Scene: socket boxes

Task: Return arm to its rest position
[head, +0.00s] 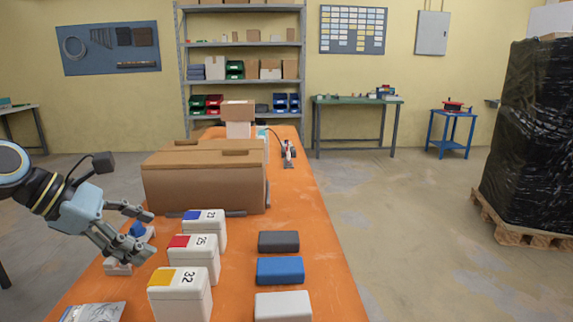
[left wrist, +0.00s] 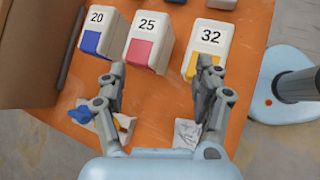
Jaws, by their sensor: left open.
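My left gripper (head: 149,236) is open and empty, above the left edge of the orange table. In the left wrist view its two fingers (left wrist: 161,72) stand apart with only bare table between them. Three white boxes stand to its right in the head view: box 20 with a blue patch (head: 205,228), box 25 with a red patch (head: 195,254) and box 32 with a yellow patch (head: 180,294). They also show in the left wrist view as box 20 (left wrist: 97,28), box 25 (left wrist: 148,40) and box 32 (left wrist: 208,43). My right gripper is not in view.
A large brown box (head: 205,180) stands behind the white boxes. Black (head: 278,241), blue (head: 280,270) and pale (head: 283,306) blocks lie to their right. A small blue item (left wrist: 80,114) and a crumpled pale packet (left wrist: 187,133) lie near the fingers.

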